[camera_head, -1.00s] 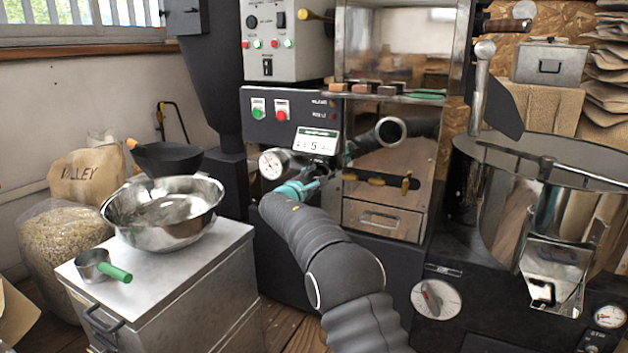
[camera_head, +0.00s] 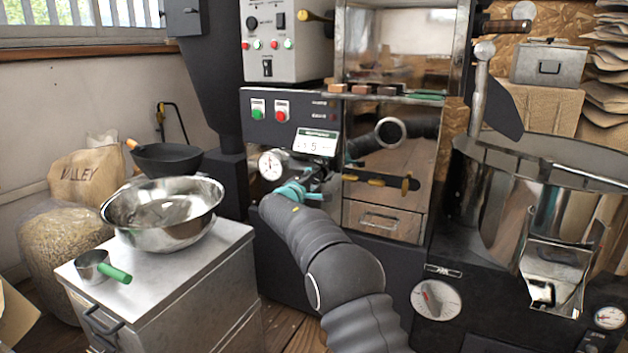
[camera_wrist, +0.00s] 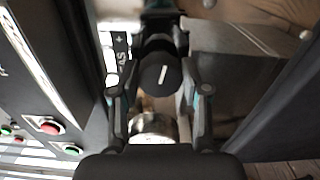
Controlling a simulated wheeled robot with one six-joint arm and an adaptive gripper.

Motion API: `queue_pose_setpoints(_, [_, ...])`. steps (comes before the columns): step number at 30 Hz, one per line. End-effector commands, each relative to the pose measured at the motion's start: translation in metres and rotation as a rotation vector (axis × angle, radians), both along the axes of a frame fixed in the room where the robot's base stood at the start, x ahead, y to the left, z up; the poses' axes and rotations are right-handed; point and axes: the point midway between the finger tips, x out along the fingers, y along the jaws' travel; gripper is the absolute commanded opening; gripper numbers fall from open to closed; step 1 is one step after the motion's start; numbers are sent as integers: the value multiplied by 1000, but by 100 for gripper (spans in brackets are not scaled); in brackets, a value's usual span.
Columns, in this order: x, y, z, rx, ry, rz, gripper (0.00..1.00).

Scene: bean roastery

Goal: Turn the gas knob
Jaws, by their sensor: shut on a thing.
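A round black knob with a white line (camera_wrist: 158,75), which I take as the gas knob, sits between my gripper's fingers (camera_wrist: 161,62) in the wrist view. The fingers are closed in on it from both sides. The white line leans slightly right of upright there. The knob is mostly hidden behind the gripper in that view. A round white gauge (camera_head: 270,165) is just left of the gripper.
A steel bowl (camera_head: 165,213) and a green-handled scoop (camera_head: 100,267) stand on the cabinet at left.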

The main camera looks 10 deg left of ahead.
Motion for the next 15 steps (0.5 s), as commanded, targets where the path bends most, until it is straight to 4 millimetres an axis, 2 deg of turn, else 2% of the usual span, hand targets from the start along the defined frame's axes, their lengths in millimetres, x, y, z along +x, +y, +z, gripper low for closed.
queue_pose_setpoints(8, [0,0,-1,-1,1,-1,11])
queue_pose_setpoints(9, [0,0,-1,-1,1,-1,54])
queue_pose_setpoints(11, [0,0,-1,-1,1,-1,68])
queue_pose_setpoints(12, [0,0,-1,-1,1,-1,71])
queue_pose_setpoints(15, [0,0,-1,-1,1,-1,71])
